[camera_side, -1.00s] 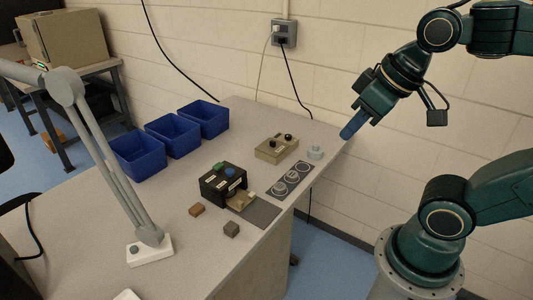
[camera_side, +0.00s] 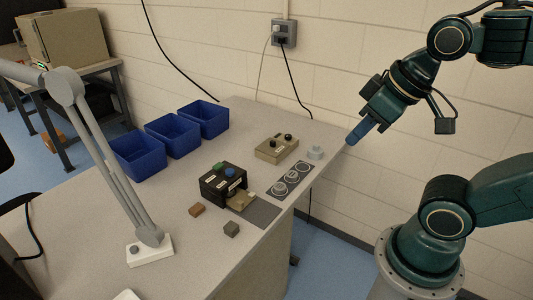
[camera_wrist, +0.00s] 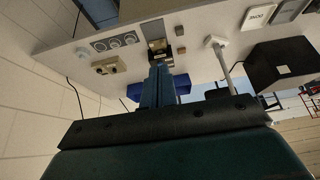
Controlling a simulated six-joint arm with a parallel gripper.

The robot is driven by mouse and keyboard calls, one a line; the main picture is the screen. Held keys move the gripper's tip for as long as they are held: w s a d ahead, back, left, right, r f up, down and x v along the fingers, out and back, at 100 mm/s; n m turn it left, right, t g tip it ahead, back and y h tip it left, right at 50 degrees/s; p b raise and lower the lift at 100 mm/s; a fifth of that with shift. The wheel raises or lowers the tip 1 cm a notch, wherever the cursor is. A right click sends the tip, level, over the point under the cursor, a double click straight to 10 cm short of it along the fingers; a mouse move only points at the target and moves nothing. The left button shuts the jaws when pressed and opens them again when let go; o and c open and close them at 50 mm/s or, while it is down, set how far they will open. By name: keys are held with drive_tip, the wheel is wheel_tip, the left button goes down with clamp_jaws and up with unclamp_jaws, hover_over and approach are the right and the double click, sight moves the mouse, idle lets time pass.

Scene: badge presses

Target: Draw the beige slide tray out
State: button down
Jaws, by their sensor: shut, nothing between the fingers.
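The beige slide tray (camera_side: 241,201) sticks out of the front of the black press (camera_side: 221,181), which has a green and a blue button on top. The tray lies low over a dark grey mat (camera_side: 262,212). In the wrist view the press (camera_wrist: 162,56) lies just beyond my fingertips, in line with them; the tray there is small and hard to make out. My gripper (camera_side: 352,140) is shut and empty, in the air by the right edge of the table, well away from the tray.
A beige box with black knobs (camera_side: 276,149), a pale round piece (camera_side: 315,153) and a dark plate with three circles (camera_side: 290,180) stand between gripper and press. A brown block (camera_side: 197,210) and a grey block (camera_side: 231,229) lie near the press. Blue bins (camera_side: 172,134) stand behind. A lamp (camera_side: 150,248) stands left.

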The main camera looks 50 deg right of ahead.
drive_tip(key=c, duration=2.1)
unclamp_jaws()
drive_tip(key=o, duration=0.7)
drive_tip(key=shift+w, duration=0.1)
drive_tip(key=w+f+g, duration=0.3)
drive_tip(key=w, duration=1.4)
drive_tip(key=w+f+g, duration=0.2)
drive_tip(key=w+f, duration=1.1)
drive_tip(key=f, duration=0.4)
drive_tip(key=shift+w+d+f+g, duration=0.3)
drive_tip(key=shift+d+f, duration=0.05)
drive_tip(key=shift+d, duration=0.1)
